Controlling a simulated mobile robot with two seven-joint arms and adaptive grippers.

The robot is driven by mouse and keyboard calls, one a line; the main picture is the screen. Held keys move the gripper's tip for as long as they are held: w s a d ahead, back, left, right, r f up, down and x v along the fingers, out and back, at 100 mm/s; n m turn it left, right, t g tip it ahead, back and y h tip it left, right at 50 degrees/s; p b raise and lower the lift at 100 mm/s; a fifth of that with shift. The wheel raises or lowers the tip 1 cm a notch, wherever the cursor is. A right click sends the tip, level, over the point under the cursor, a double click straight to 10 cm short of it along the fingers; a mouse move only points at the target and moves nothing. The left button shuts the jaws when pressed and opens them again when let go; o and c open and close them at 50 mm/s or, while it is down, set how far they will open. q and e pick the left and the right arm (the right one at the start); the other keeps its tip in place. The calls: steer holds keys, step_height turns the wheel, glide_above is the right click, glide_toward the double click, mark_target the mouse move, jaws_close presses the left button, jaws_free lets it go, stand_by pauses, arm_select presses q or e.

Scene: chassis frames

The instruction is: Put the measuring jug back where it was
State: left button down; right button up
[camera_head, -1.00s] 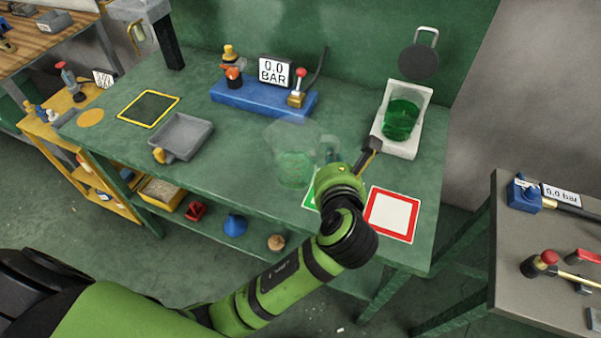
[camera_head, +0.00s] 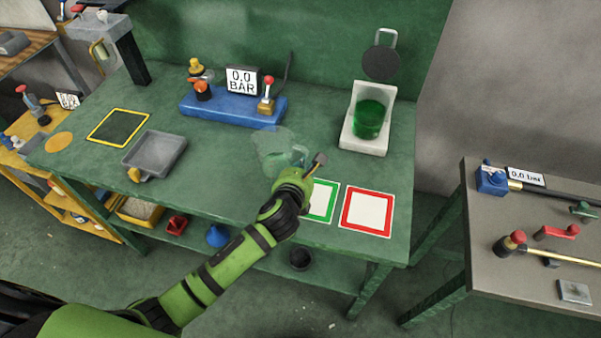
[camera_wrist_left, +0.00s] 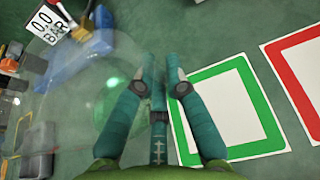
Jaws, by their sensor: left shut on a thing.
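The measuring jug (camera_head: 272,150) is clear and faintly green, with a little green low inside. It shows above the bench in front of the blue base, and I cannot tell whether it touches the bench. My left gripper (camera_head: 312,168) is at its right side, shut on its handle. In the left wrist view the see-through jug (camera_wrist_left: 85,100) lies left of the fingers (camera_wrist_left: 160,75), and part of its outline is faint. The green-framed white square (camera_head: 322,200) lies on the bench right of my gripper, partly hidden by my arm. My right gripper is not in view.
The red-framed square (camera_head: 367,211) lies bare at the right. A white stand (camera_head: 362,142) holds a vessel of green liquid (camera_head: 370,118). The blue base (camera_head: 225,107) with a gauge reading 0.0 BAR stands behind the jug. A grey tray (camera_head: 155,153) is at left.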

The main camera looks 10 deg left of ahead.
arm_select(q)
steer(key=shift+w+a+f, duration=0.3)
steer(key=shift+a+f, duration=0.05)
steer(key=shift+a, duration=0.05)
steer(key=shift+f, duration=1.9)
steer(key=shift+f, duration=0.1)
steer(key=c, duration=1.3)
jaws_free()
steer(key=shift+r, duration=0.2)
steer(key=shift+s, duration=0.35)
steer(key=v, duration=1.1)
steer(key=shift+s+a+r, duration=0.1)
steer(key=shift+s+r, duration=0.05)
